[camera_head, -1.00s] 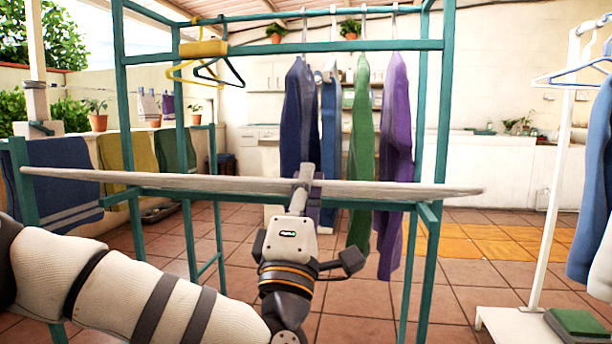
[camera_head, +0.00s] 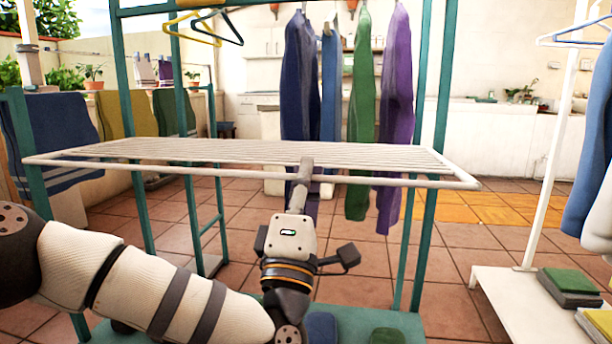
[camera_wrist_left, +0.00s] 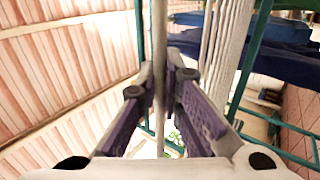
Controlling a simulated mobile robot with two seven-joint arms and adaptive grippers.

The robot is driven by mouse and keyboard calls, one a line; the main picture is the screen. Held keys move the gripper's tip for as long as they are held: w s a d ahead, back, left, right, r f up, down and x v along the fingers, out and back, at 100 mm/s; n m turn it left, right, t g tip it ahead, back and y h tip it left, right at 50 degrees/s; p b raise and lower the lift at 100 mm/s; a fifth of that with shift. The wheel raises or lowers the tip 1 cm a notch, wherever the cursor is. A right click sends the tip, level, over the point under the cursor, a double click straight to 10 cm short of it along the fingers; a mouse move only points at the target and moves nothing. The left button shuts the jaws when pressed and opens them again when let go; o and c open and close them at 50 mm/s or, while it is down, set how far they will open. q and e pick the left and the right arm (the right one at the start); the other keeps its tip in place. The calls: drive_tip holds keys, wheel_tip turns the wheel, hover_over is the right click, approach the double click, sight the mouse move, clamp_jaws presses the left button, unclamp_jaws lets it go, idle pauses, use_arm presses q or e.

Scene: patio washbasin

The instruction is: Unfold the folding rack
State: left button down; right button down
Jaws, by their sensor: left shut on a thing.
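The folding rack (camera_head: 250,151) is a white frame with several thin parallel rods. In the head view it lies spread and nearly flat between the turquoise posts, and its rods show from above. My left gripper (camera_head: 304,172) is shut on the middle of its near rail (camera_head: 400,182), reaching up from below. In the left wrist view, the purple fingers (camera_wrist_left: 162,80) close around a white bar (camera_wrist_left: 159,40), and more rack rods (camera_wrist_left: 228,45) run beside it. The finger contact is partly hidden in the head view. My right gripper is not in view.
The turquoise stand (camera_head: 188,130) frames the rack; its lower shelf (camera_head: 265,330) holds folded cloths. Blue, green and purple garments (camera_head: 394,110) hang behind the rack. Hangers (camera_head: 220,28) hang at upper left. A white stand (camera_head: 545,190) with clothes is at right. Tiled floor is open between.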

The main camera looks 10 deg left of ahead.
use_arm(q)
drive_tip(key=c, duration=2)
unclamp_jaws()
drive_tip(key=shift+r, duration=0.1)
drive_tip(key=v, duration=1.2)
